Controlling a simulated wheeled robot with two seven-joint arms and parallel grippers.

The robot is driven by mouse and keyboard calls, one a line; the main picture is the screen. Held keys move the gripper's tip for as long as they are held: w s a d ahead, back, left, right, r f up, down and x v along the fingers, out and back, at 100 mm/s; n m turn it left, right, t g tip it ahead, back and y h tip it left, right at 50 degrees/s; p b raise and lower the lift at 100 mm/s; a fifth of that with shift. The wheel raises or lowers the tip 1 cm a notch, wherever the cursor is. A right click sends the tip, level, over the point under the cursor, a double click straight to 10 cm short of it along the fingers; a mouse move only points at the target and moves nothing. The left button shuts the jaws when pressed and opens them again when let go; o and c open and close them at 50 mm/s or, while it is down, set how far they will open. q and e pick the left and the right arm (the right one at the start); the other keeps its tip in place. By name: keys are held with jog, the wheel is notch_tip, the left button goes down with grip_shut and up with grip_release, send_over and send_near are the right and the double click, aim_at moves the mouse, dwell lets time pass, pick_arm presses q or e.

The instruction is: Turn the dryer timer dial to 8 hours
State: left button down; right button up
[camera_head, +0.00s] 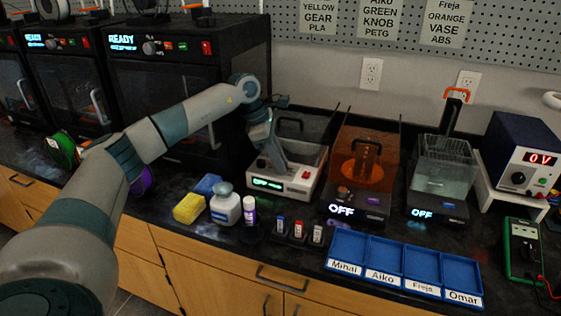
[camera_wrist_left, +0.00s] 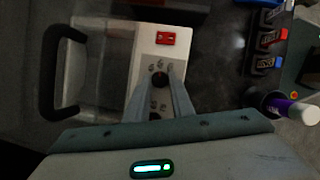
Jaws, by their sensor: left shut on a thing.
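The dryer is a low white box (camera_head: 300,186) with a clear lid, seen in the middle of the head view, with a small lit display (camera_head: 267,183) that I cannot read surely. The wrist view shows its white front panel (camera_wrist_left: 147,40) with a red switch (camera_wrist_left: 165,38) and a small dark dial (camera_wrist_left: 158,79). Faint marks surround the dial, too small to read. My left gripper (camera_head: 279,166) reaches down to this panel; in the wrist view its two fingers (camera_wrist_left: 160,84) are shut on the dial, one on each side. The dial's pointer setting is hidden or too small to tell. My right gripper is not in view.
Right of the dryer stand an orange-covered machine (camera_head: 366,160) and a clear tank (camera_head: 443,165), both showing OFF. In front are a white jar (camera_head: 225,207), a purple-labelled bottle (camera_head: 249,211), small cartridges (camera_head: 298,231) and a blue tray (camera_head: 403,286). Black printers (camera_head: 185,80) stand at left.

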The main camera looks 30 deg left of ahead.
pick_arm(q)
jog(key=shift+w+a+m+g, duration=0.15)
jog(key=shift+m+g, duration=0.35)
jog(key=shift+m, duration=0.8)
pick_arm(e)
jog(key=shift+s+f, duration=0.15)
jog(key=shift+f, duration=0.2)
pick_arm(q)
jog(key=c, duration=1.8)
grip_release()
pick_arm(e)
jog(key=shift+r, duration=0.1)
pick_arm(q)
jog(key=shift+r, duration=0.1)
